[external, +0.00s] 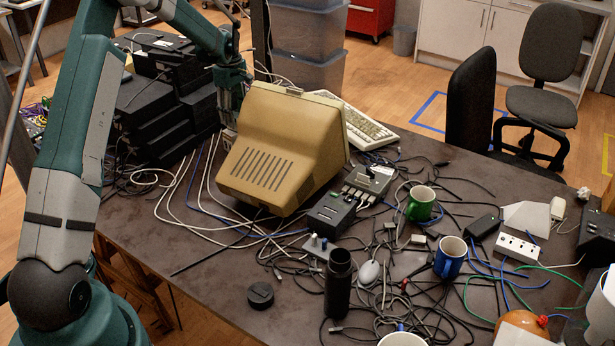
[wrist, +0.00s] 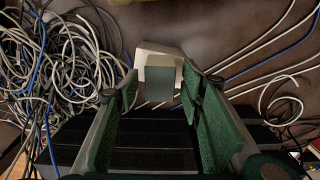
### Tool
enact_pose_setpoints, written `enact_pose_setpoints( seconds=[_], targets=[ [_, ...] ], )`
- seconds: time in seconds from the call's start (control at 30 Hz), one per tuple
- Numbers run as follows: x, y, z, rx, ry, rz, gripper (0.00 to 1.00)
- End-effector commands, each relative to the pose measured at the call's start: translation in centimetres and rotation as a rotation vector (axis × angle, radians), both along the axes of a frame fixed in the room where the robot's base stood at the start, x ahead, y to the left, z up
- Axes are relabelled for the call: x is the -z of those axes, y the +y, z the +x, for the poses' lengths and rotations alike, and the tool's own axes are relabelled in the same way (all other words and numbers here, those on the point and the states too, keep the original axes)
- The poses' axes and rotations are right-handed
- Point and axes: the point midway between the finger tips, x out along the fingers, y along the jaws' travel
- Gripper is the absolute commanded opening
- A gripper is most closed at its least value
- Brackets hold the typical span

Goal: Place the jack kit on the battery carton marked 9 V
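My gripper (wrist: 160,90) points down with its green-padded fingers apart. A small box (wrist: 158,72) with a pale top and a grey-green face shows between and beyond the fingertips in the wrist view. A gap shows on each side of it. No label is readable, so I cannot tell whether it is the jack kit or the 9 V battery carton. In the external view my gripper (external: 232,98) is left of the beige monitor, above a small pale item (external: 228,138) partly hidden there. I cannot make out a second box or a 9 V marking.
The beige monitor (external: 275,150) stands close to the right of my gripper. Stacked black devices (external: 155,110) are on its left. Tangled cables (wrist: 65,65) lie around. Mugs (external: 420,203) and a dark bottle (external: 338,285) stand farther right. The table's near left part is mostly bare.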

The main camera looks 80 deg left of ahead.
Motion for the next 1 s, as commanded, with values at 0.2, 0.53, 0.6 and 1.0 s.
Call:
enact_pose_setpoints(
  seconds=[0.2,0.53,0.6,1.0],
  targets=[
    [-3.6,0.0,0.0,0.0,0.0,0.0,0.39],
    [-8.3,0.0,0.0,0.0,0.0,0.0,0.39],
    [-9.0,0.0,0.0,0.0,0.0,0.0,0.39],
    [-9.9,0.0,0.0,0.0,0.0,0.0,0.39]
  ],
)
